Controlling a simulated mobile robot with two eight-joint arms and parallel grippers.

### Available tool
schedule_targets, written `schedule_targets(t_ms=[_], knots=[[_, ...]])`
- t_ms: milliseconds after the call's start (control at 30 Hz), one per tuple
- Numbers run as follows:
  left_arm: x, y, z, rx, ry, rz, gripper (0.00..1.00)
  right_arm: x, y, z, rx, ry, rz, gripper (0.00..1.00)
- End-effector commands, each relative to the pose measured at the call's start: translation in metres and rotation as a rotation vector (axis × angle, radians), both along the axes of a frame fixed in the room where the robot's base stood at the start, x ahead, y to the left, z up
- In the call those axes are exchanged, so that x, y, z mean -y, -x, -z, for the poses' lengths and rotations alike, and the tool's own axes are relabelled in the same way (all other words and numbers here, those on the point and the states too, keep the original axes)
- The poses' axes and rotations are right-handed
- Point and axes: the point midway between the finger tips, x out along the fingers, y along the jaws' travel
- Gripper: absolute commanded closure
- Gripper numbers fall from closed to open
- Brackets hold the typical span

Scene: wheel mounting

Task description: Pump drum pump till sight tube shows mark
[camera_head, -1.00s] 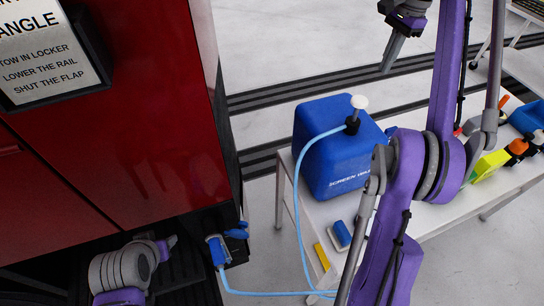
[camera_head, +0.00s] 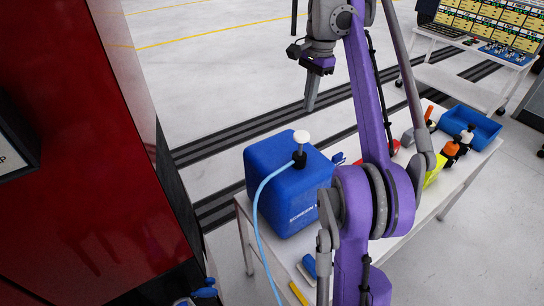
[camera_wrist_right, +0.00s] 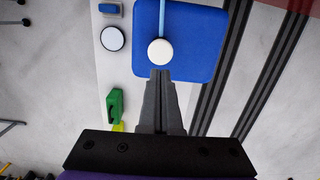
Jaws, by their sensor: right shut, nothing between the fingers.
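The blue drum (camera_head: 285,185) with white lettering stands on the left end of a white table. Its pump has a white round knob (camera_head: 301,137) raised on a stem above a black collar. A light blue hose (camera_head: 257,220) leaves the collar and drops past the table's front. In the right wrist view the knob (camera_wrist_right: 160,51) is just beyond my fingertips, over the drum (camera_wrist_right: 205,45). My right gripper (camera_head: 310,106) is shut and empty, pointing down, above and behind the drum. I cannot make out a sight tube or mark. My left gripper is out of view.
The white table (camera_head: 400,240) also carries a blue bin (camera_head: 470,128), orange-topped bottles (camera_head: 452,147) and a yellow item (camera_head: 433,172). A red cabinet (camera_head: 90,150) fills the left. A blue fitting (camera_head: 204,292) shows at the bottom edge. A trolley stands at the back right.

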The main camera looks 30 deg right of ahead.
Motion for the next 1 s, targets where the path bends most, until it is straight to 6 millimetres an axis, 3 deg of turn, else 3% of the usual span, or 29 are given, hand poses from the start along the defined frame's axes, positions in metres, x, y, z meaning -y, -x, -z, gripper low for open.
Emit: schedule_targets(t_ms=[433,800,1000], knots=[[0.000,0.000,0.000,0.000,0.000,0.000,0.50,-0.001,0.000,0.007,0.000,0.000,0.000,1.00],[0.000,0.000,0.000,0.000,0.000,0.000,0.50,-0.006,0.001,0.051,0.000,0.000,-0.001,1.00],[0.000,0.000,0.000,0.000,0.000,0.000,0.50,-0.007,0.001,0.066,0.000,0.000,-0.001,1.00]])
